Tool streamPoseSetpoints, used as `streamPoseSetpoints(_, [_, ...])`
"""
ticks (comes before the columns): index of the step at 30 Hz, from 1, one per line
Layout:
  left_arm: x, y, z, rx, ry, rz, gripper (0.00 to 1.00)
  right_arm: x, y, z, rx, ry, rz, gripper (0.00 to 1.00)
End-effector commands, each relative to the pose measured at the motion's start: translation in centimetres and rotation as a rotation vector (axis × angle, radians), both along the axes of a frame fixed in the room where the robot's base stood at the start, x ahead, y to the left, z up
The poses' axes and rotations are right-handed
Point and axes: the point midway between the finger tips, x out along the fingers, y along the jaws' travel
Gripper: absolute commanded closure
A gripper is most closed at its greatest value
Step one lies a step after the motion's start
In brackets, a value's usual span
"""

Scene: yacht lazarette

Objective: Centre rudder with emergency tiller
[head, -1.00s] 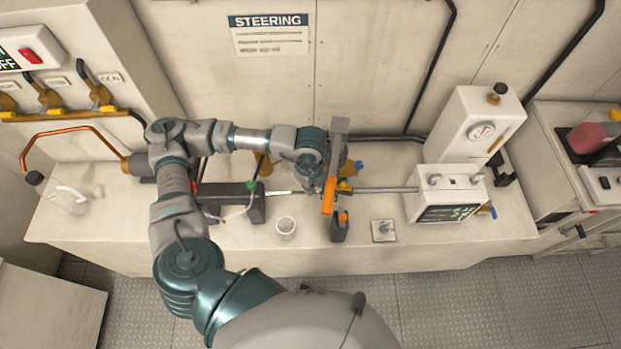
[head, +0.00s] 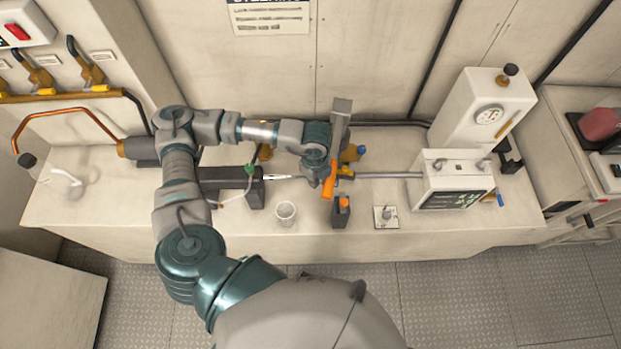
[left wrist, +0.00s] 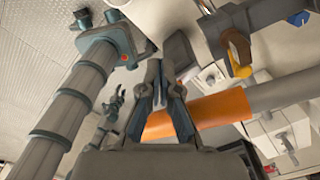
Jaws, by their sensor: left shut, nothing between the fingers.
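The tiller, a grey bar (head: 340,118) with an orange grip (head: 328,190), stands over the steering gear at the middle of the bench. Its orange part also crosses the left wrist view (left wrist: 215,108). My left gripper (head: 318,180) is shut and empty, just left of the bar in the head view. In the left wrist view its fingers (left wrist: 160,88) are together in front of the orange part; I cannot tell whether they touch it. A steel rod (head: 390,175) runs right from the tiller to a white unit (head: 450,165). A small claw, seemingly my right gripper (left wrist: 115,103), shows at left.
A white cup (head: 286,213), a small orange-topped block (head: 340,212) and a square plate with a knob (head: 386,217) stand along the bench front. A white gauge housing (head: 487,105) is at right. A clear bottle (head: 62,182) lies at the left end.

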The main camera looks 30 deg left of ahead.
Motion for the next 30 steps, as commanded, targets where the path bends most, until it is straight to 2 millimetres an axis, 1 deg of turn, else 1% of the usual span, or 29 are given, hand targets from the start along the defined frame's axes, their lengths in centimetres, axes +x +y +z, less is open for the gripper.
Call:
streamPoseSetpoints(8, [0.4,-0.9,-0.1,-0.004,0.0,0.0,1.0,0.3,-0.5,-0.4,-0.006,-0.003,0.003,0.6])
streamPoseSetpoints(15, [0.4,-1.2,-0.1,-0.003,0.0,0.0,1.0,0.4,-1.0,-0.4,-0.011,-0.006,0.003,0.6])
streamPoseSetpoints(30, [1.0,-3.2,-0.1,-0.003,0.0,-0.001,1.0,0.5,-1.0,-1.2,-0.011,-0.006,0.002,0.6])
